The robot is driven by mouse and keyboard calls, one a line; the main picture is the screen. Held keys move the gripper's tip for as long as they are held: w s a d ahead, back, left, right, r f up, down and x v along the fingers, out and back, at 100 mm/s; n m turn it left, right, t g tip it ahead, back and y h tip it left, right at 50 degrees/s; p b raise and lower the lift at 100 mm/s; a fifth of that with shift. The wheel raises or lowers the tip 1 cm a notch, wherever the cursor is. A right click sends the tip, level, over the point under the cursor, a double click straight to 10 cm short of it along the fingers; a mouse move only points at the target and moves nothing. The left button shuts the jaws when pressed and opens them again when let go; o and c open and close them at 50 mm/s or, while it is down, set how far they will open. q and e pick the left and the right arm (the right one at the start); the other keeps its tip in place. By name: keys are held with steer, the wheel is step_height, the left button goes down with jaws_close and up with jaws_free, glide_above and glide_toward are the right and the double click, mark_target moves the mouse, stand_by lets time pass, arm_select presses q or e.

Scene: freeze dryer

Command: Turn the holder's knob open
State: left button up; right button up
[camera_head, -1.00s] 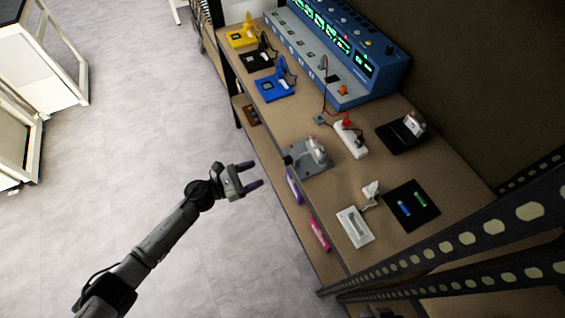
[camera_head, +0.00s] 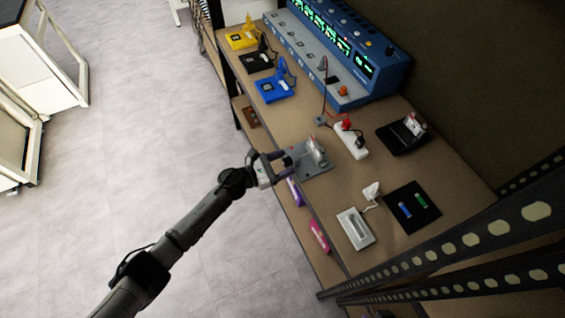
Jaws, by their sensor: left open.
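The holder (camera_head: 318,163) is a grey plate with an upright whitish metal part, near the left edge of the bench in the head view. Its knob is probably the dark part at its left end, which is now hidden or merged with my fingertips. My left gripper (camera_head: 284,164) is at the holder's left side, its open fingers pointing right around or beside that dark part. I cannot tell whether they touch it. My right gripper is not in view.
The brown bench (camera_head: 335,212) carries a blue instrument console (camera_head: 375,62), a white power strip (camera_head: 350,140), a black stand (camera_head: 397,139), a white tray (camera_head: 355,229) and a black mat (camera_head: 424,221). Purple and pink items lie on a lower shelf. Black slotted rails cross the lower right.

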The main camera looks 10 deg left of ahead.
arm_select(q)
steer(key=c, duration=0.9)
steer(key=shift+c, duration=0.2)
steer(key=shift+n, duration=0.3)
